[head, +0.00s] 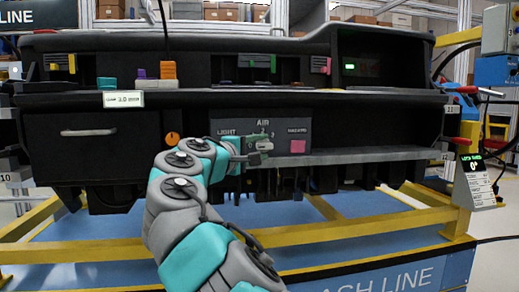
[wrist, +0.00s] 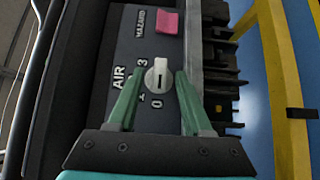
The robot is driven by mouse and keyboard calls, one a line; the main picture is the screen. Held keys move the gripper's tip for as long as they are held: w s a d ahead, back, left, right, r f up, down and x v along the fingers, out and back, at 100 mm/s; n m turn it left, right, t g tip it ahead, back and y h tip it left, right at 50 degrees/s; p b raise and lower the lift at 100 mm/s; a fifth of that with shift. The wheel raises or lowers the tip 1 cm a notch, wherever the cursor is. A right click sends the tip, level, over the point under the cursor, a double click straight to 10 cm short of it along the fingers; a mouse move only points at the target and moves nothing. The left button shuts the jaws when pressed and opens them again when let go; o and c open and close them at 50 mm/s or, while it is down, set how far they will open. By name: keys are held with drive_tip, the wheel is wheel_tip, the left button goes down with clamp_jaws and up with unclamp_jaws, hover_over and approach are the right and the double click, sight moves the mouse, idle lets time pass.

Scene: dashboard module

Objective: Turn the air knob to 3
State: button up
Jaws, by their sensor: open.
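The air knob (wrist: 158,78) is a round pale dial with a dark slot, on a dark panel marked AIR, in the wrist view. The slot runs up and down in that picture, with its lower end toward the 0. The 3 stands at the knob's upper left. My gripper (wrist: 161,74) is open, with its green fingertips on either side of the knob. I cannot tell whether they touch it. In the head view my gripper (head: 252,157) is at the panel (head: 230,125) below the AIR label and partly hides the knob.
A pink hazard button (head: 297,146) is right of the knob in the head view and shows in the wrist view (wrist: 167,22). An orange knob (head: 172,139) is at the left. A yellow frame (head: 400,239) is below.

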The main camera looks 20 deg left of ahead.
clamp_jaws()
idle(0.3)
idle(0.3)
